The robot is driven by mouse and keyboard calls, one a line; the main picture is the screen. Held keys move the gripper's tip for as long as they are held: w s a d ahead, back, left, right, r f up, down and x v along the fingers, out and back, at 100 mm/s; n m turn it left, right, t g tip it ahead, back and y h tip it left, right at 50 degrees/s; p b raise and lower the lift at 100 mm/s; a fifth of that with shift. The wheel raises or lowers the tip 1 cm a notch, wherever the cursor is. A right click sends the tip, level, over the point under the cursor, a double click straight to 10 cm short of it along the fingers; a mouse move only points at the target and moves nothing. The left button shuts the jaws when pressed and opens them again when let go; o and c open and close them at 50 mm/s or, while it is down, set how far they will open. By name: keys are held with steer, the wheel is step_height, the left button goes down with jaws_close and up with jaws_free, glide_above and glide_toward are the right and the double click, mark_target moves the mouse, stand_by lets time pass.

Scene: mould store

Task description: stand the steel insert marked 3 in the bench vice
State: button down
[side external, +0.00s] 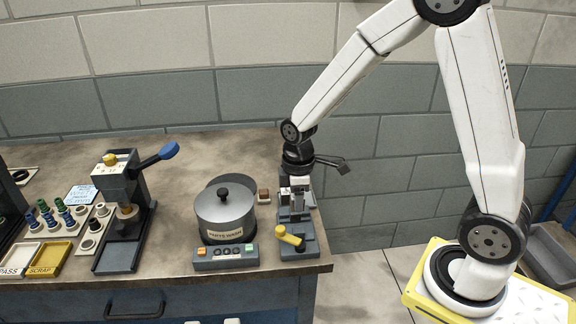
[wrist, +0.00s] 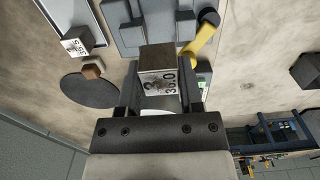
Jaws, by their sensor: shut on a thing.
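The bench vice (side external: 296,218) is grey with a yellow handle (side external: 290,237) and stands at the bench's right end. In the side view my gripper (side external: 298,185) is right over the vice. The vice (wrist: 135,38) also shows beyond the insert in the wrist view. Whether the insert touches the jaws cannot be told.
Another labelled block (wrist: 76,43) and a small brown block (wrist: 92,70) lie left in the wrist view. A lidded grey pot (side external: 224,215) stands left of the vice, behind a button box (side external: 226,257). A lever press (side external: 125,205) is further left. The bench edge is close right.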

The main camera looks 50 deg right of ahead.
steer(key=shift+f, duration=1.6)
steer(key=shift+f, duration=0.85)
stand_by(1.7)
steer(key=shift+r, duration=0.3)
stand_by(3.5)
